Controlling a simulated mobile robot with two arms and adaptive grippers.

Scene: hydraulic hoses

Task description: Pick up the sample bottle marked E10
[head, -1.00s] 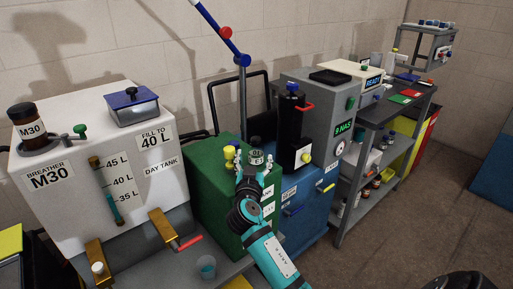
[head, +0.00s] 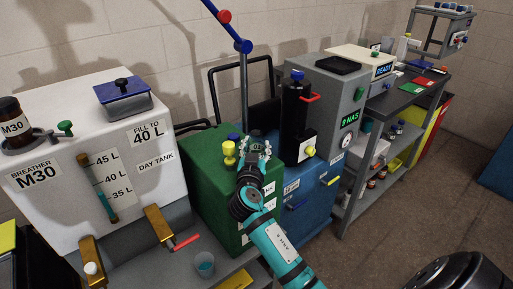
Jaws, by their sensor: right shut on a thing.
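My right gripper (head: 254,152) is at the top of the green tank (head: 208,165), with its fingers around a small dark-capped jar (head: 257,142). It is shut on this jar. The jar's label is partly covered by the fingers and I cannot read it fully. I cannot read the mark E10 on anything in view. Small blue-topped containers (head: 440,7) stand on the rack at the far right, too small to read. Several bottles (head: 372,182) stand on the shelves under the grey bench. My left gripper is not in view.
Yellow and blue caps (head: 229,153) stand just left of the jar on the green tank. A black filter housing (head: 297,118) stands close on the right. A white day tank (head: 90,150) with an M30 breather jar (head: 12,122) is at left.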

